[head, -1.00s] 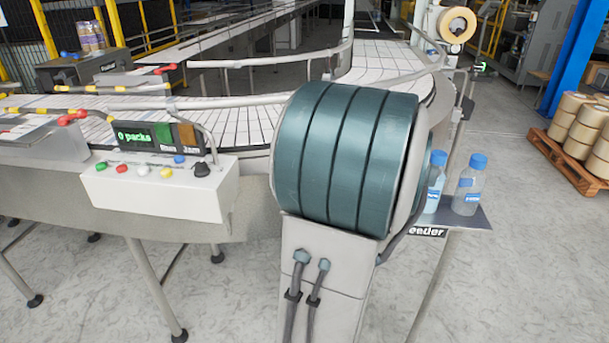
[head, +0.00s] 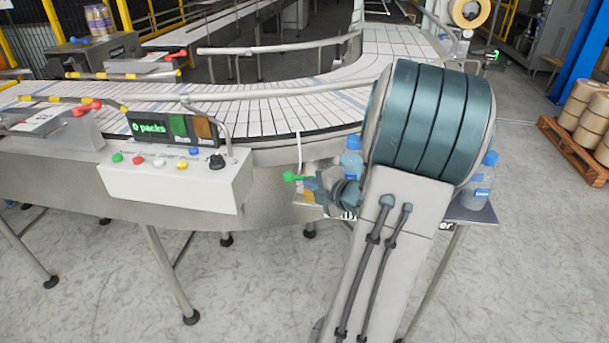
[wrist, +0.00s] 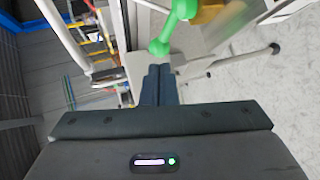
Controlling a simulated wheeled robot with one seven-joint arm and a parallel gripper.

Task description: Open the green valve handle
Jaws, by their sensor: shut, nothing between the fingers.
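The green valve handle (head: 293,177) sticks out to the left of my gripper (head: 312,184), beside the conveyor's side. A bit of yellow, apparently the valve body (head: 308,195), shows below it, partly hidden by my gripper. In the wrist view the green handle (wrist: 175,22) is a bar with rounded ends at the top middle, with the yellow body (wrist: 208,12) to its right. My gripper's fingers (wrist: 158,70) are together and empty. Their tips lie just below the handle's near end in that picture; I cannot tell whether they touch it.
A white control box (head: 175,180) with buttons and a "0 packs" display (head: 150,128) stands left of my gripper. The curved conveyor (head: 270,112) runs behind. Blue-capped bottles (head: 351,160) stand close by my arm, on both sides. Open floor lies in front.

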